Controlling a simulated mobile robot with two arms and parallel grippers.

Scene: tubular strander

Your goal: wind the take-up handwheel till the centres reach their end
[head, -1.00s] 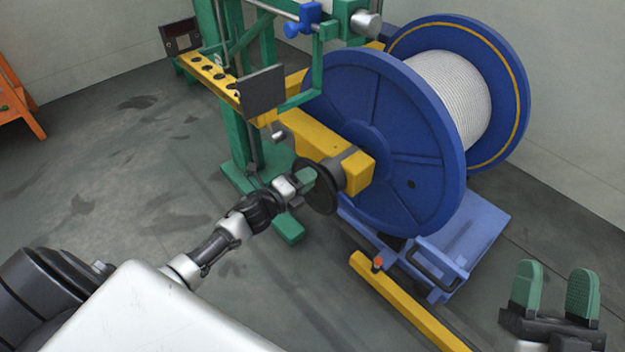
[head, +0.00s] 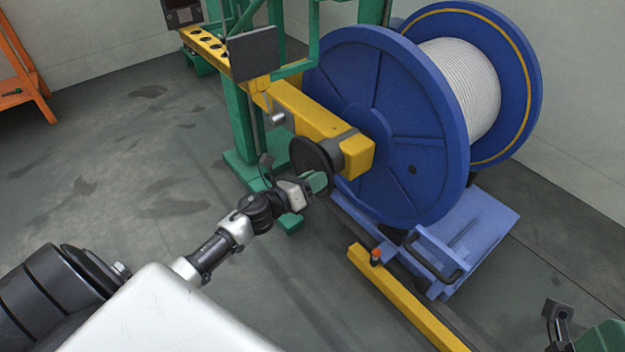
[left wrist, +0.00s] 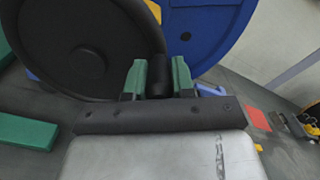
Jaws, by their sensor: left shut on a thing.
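The take-up handwheel (head: 304,154) is a dark disc on the end of the yellow arm (head: 300,112), in front of the big blue reel (head: 385,125). My left gripper (head: 318,182) is at the lower part of the wheel. In the left wrist view the wheel (left wrist: 60,50) fills the upper left, with its hub showing. There the green fingers of my left gripper (left wrist: 159,78) are shut on the wheel's dark upright handle (left wrist: 159,76). The centres are hidden by the arm and reel. My right gripper (head: 590,335) is partly cut off at the lower right, away from the wheel.
The reel carries pale cable (head: 462,88) and stands above a blue cradle (head: 470,235). A yellow floor rail (head: 405,300) runs in front. A green frame (head: 240,130) stands behind the wheel. An orange stand (head: 22,70) is at far left. The floor at left is clear.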

